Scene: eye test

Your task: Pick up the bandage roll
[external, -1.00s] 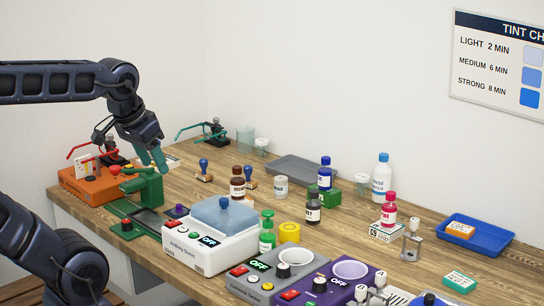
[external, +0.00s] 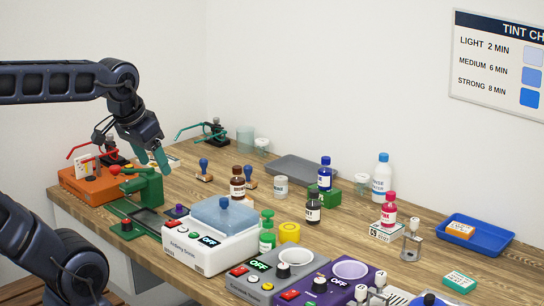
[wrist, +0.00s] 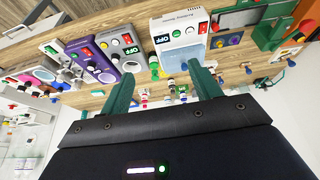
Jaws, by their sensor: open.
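I cannot pick out a bandage roll for certain. A yellow ring-shaped roll (external: 289,232) stands on the bench behind the grey device, beside the green-capped bottle. A short white labelled cylinder (external: 281,186) stands farther back; its label is too small to read. My gripper (external: 160,160) is above the bench's left part, by the green press, apart from both of these. In the wrist view my gripper (wrist: 160,70) shows two green fingers spread wide with nothing held between them.
A white device with a blue lid (external: 212,245), a green press (external: 146,188) and an orange box (external: 84,190) crowd the near left. Bottles stand mid-bench. A grey tray (external: 300,170) lies behind and a blue tray (external: 480,240) right. Bare wood shows between them.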

